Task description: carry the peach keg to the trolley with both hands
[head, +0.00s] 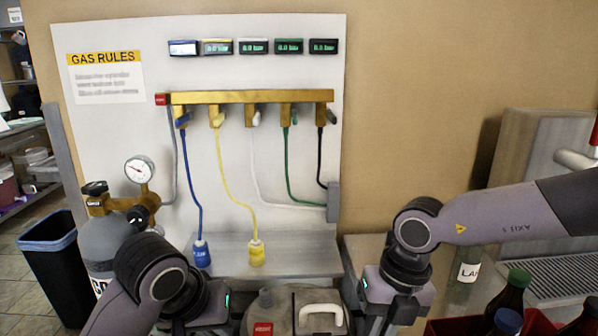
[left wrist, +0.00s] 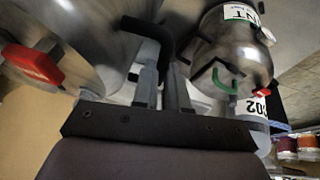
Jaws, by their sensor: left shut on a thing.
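The top of a metal keg (head: 264,312) with a red tag shows at the bottom middle of the head view, between my grippers. I take it for the peach keg, though no peach colour or name is readable. My left gripper (head: 205,302) is at its left side. In the left wrist view its fingers (left wrist: 164,75) are shut on a black handle (left wrist: 147,30) beside a large steel body (left wrist: 85,35) with a red tag. My right gripper (head: 392,292) is at the right side; its fingertips are hidden. I cannot make out the trolley.
A gas panel (head: 120,150) with coloured hoses stands ahead. A grey gas cylinder (head: 100,240) and black bin (head: 52,262) are at left. Bottles (head: 512,290) stand at bottom right by a red crate. Another steel vessel (left wrist: 232,45) shows in the left wrist view.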

